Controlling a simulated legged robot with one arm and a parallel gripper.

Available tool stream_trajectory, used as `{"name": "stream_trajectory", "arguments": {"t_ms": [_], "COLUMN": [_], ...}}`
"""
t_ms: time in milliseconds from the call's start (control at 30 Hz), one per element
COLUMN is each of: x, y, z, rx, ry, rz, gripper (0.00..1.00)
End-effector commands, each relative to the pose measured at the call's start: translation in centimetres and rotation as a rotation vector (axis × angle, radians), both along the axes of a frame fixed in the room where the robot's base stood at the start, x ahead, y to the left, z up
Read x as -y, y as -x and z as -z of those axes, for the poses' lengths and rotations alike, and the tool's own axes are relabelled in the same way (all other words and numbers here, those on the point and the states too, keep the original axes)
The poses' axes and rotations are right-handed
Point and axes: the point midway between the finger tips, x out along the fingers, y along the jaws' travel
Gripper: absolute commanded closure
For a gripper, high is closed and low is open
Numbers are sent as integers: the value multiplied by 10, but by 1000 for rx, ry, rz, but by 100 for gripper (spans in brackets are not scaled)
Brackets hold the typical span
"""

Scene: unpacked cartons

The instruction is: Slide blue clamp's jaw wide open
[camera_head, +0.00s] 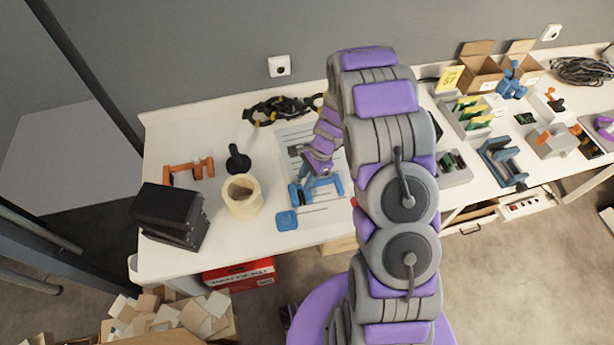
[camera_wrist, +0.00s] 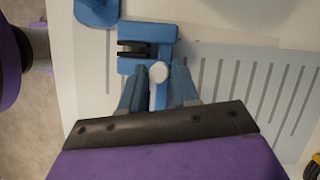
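The blue clamp (camera_head: 301,196) lies on the striped pale sheet on the white table, below my gripper (camera_head: 318,172). In the wrist view the clamp (camera_wrist: 147,32) has a blue block with a dark slotted part, at the top centre. My gripper (camera_wrist: 158,80) has its two fingers apart, pointing at the clamp. A pale round-ended rod (camera_wrist: 158,73) of the clamp shows between the fingers, with gaps seeming to remain on both sides. The jaw's opening is hard to make out. My wrist hides the lower part of the clamp.
A blue rounded piece (camera_head: 287,220) lies near the table's front edge. Another blue-grey clamp (camera_head: 502,160) and trays are right.

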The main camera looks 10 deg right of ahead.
Motion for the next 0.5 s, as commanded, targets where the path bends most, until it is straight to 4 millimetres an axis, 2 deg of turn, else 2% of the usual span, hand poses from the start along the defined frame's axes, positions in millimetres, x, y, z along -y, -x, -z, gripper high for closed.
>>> {"name": "stream_trajectory", "arguments": {"t_ms": [33,300,500], "x": [0,0,0], "y": [0,0,0], "z": [0,0,0], "rx": [0,0,0], "ry": [0,0,0], "rz": [0,0,0], "gripper": [75,100,100]}}
